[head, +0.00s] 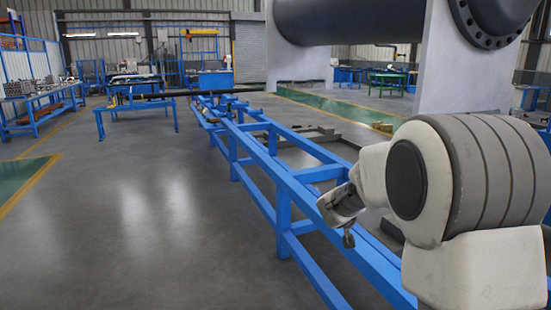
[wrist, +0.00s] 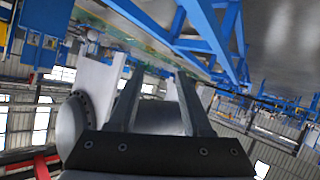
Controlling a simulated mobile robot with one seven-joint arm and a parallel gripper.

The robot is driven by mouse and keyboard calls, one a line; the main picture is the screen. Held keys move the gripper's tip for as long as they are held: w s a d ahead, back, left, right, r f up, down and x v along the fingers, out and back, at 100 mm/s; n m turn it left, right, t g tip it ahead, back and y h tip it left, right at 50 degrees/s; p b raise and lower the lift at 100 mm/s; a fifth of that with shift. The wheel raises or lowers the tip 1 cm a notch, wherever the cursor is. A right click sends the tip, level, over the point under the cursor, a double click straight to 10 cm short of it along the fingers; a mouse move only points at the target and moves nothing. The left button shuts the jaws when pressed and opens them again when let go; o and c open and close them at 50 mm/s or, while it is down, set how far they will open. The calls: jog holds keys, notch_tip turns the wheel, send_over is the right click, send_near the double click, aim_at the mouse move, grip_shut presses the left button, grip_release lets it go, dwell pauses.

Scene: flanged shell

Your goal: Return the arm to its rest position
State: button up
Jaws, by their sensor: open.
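My arm reaches in from the right edge of the head view, its large white and grey joint close to the camera. My gripper (head: 346,222) shows small and partly hidden beyond it, over the near part of the blue rail frame (head: 262,158). In the wrist view my gripper (wrist: 158,76) has its two dark fingers spread apart with nothing between them. The big dark flanged shell (head: 350,18) lies across the top right of the head view. It also shows behind the fingers in the wrist view (wrist: 155,118), which is turned nearly upside down.
Pale supports (head: 300,66) stand under the shell. A low blue table (head: 135,107) is left of the rail frame, and a blue bench (head: 38,112) with parts stands at the far left. The grey floor (head: 150,200) at left is clear.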

jog(key=s+a+r+n+y, duration=0.1)
jog(key=s+a+r+y, duration=0.35)
jog(key=s, duration=0.35)
jog(key=s+a+r+n+y, duration=0.25)
jog(key=s+a+r, duration=0.2)
jog(key=s, duration=0.35)
jog(key=s+d+f+m+g+h, duration=0.1)
jog(key=s+f+g, duration=0.2)
jog(key=s, duration=0.9)
jog(key=s+d+f+m+g+h, duration=0.1)
jog(key=s+d+f+g, duration=0.15)
jog(key=s, duration=0.85)
notch_tip(320, 180, up, 18)
jog(key=s+p, duration=0.1)
jog(key=p, duration=1.7)
jog(key=shift+p, duration=0.35)
jog(key=shift+g, duration=0.25)
